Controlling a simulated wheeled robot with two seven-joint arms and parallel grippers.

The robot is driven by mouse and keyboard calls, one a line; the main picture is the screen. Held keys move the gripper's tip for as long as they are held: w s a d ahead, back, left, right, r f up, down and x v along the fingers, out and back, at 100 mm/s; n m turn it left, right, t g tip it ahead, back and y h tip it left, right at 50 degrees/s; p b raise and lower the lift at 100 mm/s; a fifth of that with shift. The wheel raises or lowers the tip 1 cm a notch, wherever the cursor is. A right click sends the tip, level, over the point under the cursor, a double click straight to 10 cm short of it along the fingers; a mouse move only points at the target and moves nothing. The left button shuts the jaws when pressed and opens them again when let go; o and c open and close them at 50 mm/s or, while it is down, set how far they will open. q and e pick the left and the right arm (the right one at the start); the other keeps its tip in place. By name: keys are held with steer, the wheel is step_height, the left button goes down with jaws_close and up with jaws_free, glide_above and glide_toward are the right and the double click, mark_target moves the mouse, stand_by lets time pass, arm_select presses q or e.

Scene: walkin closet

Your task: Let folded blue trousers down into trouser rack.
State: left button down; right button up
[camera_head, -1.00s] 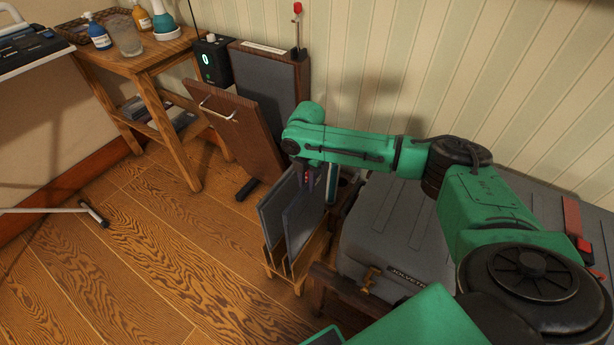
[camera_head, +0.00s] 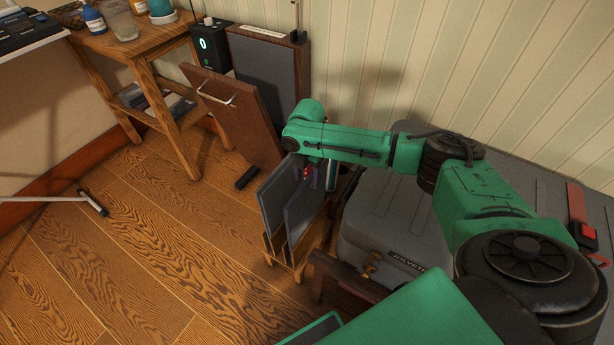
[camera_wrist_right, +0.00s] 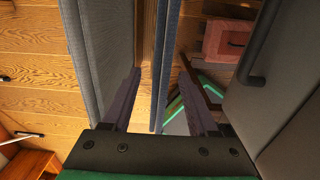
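The trouser rack (camera_head: 299,262) is a small wooden stand on the floor. Two thin grey-blue folded slabs stand upright in its slots, side by side. The right slab, seemingly the folded blue trousers (camera_head: 301,207), is below my right gripper (camera_head: 309,170). In the right wrist view my right gripper (camera_wrist_right: 165,102) has its two dark fingers apart. The blue trousers (camera_wrist_right: 166,50) show edge-on between them, with visible gaps on both sides. The other grey slab (camera_wrist_right: 90,45) is close outside the left finger. The slabs' lower ends are partly hidden. My left gripper is not visible.
A brown wooden panel with a metal handle (camera_head: 235,115) leans behind the rack, before a dark grey board (camera_head: 272,75). A grey case (camera_head: 385,225) stands close on the right. A wooden side table (camera_head: 150,45) is at the upper left.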

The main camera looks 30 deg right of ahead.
steer(key=shift+r, duration=0.3)
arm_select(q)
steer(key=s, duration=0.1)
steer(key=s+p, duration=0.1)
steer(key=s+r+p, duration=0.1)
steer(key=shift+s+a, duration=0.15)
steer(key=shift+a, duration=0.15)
arm_select(e)
step_height(320, 180, up, 14)
